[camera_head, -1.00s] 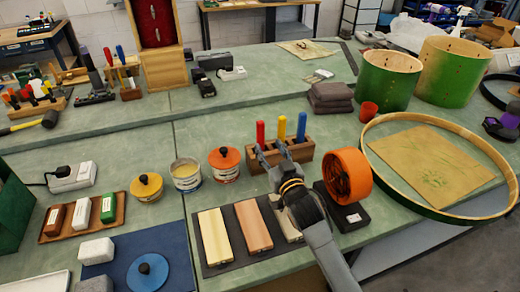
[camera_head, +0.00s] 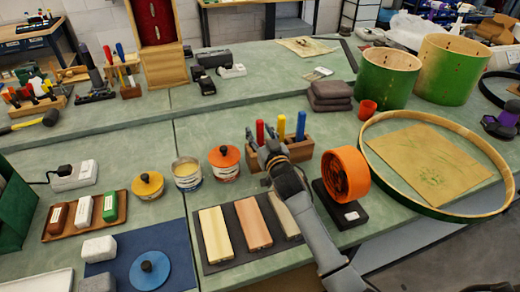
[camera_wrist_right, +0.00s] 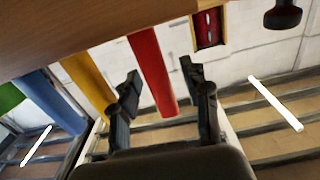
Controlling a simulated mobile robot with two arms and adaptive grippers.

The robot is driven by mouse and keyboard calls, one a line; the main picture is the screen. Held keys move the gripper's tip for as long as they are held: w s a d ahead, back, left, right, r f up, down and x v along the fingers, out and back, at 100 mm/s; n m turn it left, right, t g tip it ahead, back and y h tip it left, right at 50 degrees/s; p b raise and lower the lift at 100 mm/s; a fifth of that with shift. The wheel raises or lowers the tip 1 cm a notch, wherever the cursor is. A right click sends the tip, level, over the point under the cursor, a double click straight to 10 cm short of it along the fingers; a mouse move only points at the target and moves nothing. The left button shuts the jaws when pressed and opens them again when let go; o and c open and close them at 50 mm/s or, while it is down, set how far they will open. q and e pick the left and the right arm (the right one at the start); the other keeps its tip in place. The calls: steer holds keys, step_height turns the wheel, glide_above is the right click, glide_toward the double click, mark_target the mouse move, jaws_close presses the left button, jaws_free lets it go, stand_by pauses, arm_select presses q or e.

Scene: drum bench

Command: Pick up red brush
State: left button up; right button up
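The red brush (camera_head: 260,132) stands upright in a wooden holder (camera_head: 323,128), left of the yellow brush (camera_head: 281,127) and the blue brush (camera_head: 301,126). Only their handles show. My right gripper (camera_head: 265,146) is open at the front left of the holder, close to the red brush. In the right wrist view the red brush handle (camera_wrist_right: 150,70) runs between the two spread fingers of my right gripper (camera_wrist_right: 160,75), with a gap on both sides. The yellow (camera_wrist_right: 88,82) and blue (camera_wrist_right: 50,103) handles lie to the left there. My left gripper is not in view.
An orange round thing on a black base (camera_head: 345,177) stands right of my right arm. Paint tins (camera_head: 187,174) stand to the left. Pale wooden blocks (camera_head: 254,225) lie on a dark mat in front. A large hoop (camera_head: 450,215) lies to the right.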

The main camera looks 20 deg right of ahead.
steer(key=c, duration=0.8)
steer(key=shift+o, duration=0.2)
